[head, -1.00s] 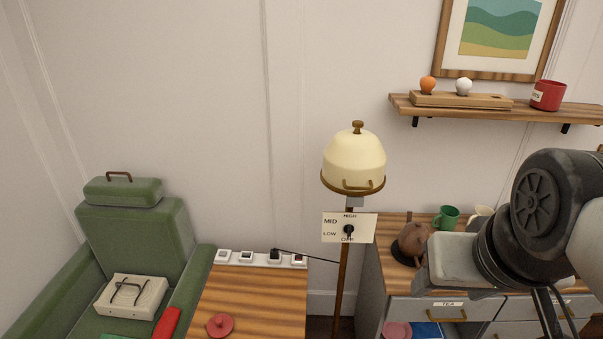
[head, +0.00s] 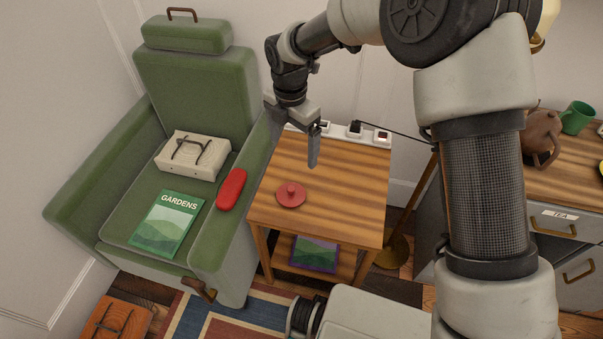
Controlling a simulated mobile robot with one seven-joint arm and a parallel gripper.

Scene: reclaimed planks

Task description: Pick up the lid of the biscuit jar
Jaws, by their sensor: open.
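A round red lid (head: 291,194) with a small knob on top lies flat on the small wooden side table (head: 350,212), near its left side. No jar shows beneath it. My gripper (head: 297,146) hangs from my arm above the table's back left part, with its fingers pointing down. It is open and empty, behind and above the lid and apart from it. One finger shows clearly; the other is partly hidden by the hand.
A green armchair (head: 196,78) stands left of the table, with a red case (head: 232,189) on its armrest. A power strip (head: 354,130) with a cable lies along the table's back edge. A book (head: 315,253) lies on the lower shelf. The table top around the lid is clear.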

